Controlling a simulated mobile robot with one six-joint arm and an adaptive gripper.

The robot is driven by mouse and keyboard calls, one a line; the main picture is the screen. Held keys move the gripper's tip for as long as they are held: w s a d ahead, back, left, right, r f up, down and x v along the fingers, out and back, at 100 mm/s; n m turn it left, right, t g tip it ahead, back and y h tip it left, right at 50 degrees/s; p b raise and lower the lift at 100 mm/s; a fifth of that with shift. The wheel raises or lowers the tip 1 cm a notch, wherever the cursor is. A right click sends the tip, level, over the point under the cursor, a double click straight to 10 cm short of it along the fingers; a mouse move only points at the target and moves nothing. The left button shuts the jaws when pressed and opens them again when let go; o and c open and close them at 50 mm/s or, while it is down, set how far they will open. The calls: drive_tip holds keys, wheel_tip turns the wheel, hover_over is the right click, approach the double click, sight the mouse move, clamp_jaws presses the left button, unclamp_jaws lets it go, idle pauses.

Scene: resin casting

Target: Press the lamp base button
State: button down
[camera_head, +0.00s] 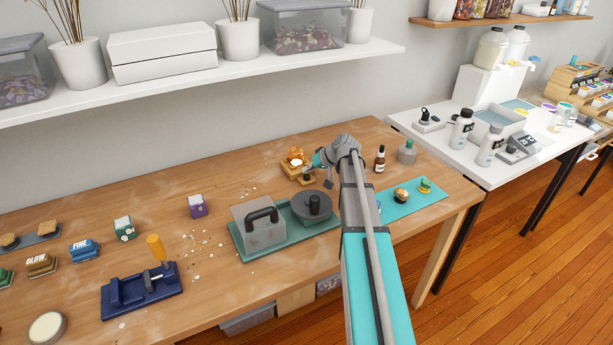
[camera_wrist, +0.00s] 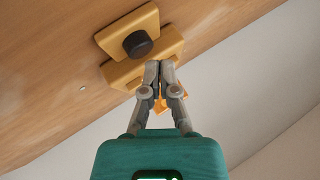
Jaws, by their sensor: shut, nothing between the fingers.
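The lamp base (camera_head: 291,173) is a wooden block on the workbench, with an orange lamp piece (camera_head: 296,155) on it. In the wrist view the wooden base (camera_wrist: 117,76) has a round black button (camera_wrist: 138,43) on its front plate. My gripper (camera_wrist: 160,68) is shut and empty, its fingertips over the base just beside the button. I cannot tell whether they touch the base. Part of the orange piece (camera_wrist: 183,112) shows behind my fingers, which hide the rest. In the head view my gripper (camera_head: 311,166) is at the right side of the lamp base.
A brown dropper bottle (camera_head: 380,158) and a grey-green bottle (camera_head: 407,152) stand right of my arm. A green tray (camera_head: 240,246) with a grey box and a round dark pot is in front of the lamp. A white shelf (camera_head: 200,83) runs above. Bare bench lies left of the lamp.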

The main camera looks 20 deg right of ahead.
sight(308, 176)
drive_tip(key=shift+r+p, duration=3.05)
